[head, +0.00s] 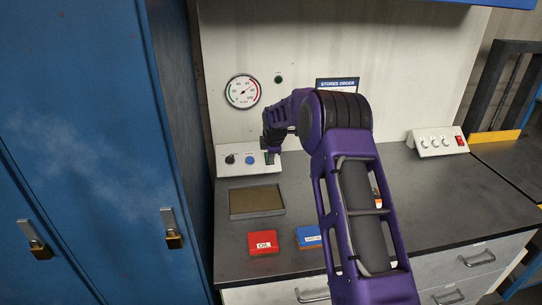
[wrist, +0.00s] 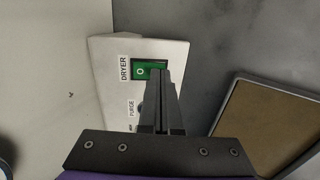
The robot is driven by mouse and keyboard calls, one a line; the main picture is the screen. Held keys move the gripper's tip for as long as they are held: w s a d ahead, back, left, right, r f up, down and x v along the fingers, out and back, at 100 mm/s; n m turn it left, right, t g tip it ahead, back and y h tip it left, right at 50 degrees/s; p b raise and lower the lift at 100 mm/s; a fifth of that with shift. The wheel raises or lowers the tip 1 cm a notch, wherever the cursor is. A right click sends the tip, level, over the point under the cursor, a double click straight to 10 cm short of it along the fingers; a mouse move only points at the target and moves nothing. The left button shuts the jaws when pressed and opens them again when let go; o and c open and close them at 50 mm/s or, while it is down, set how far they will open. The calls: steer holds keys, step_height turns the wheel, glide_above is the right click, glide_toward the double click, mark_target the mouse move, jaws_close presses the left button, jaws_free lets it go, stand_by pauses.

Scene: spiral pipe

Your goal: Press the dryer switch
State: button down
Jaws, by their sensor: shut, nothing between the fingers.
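The dryer switch (wrist: 139,71) is a green rocker with a white O mark, beside a DRYER label (wrist: 124,68) on a pale control panel (wrist: 102,52). In the head view the panel (head: 233,170) stands at the back left of the worktop, and my gripper (head: 271,155) is over its right end. In the wrist view my gripper (wrist: 161,74) is shut and empty, its fingertips overlapping the switch's right part and hiding it. I cannot tell whether they touch it.
A blue button (head: 250,159) and a black knob (head: 230,159) sit left of the switch. A brown-floored tray (head: 231,216), a red box (head: 263,242) and a blue box (head: 308,236) lie in front. Another panel with a red switch (head: 459,140) stands far right.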

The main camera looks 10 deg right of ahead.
steer(key=shift+f, duration=0.35)
steer(key=shift+r, duration=0.1)
steer(key=shift+r+p, duration=0.3)
steer(key=shift+r, duration=0.5)
steer(key=shift+r, duration=0.1)
steer(key=shift+s+r, duration=0.1)
steer(key=shift+r, duration=0.05)
steer(key=s+r, duration=0.9)
steer(key=r, duration=0.1)
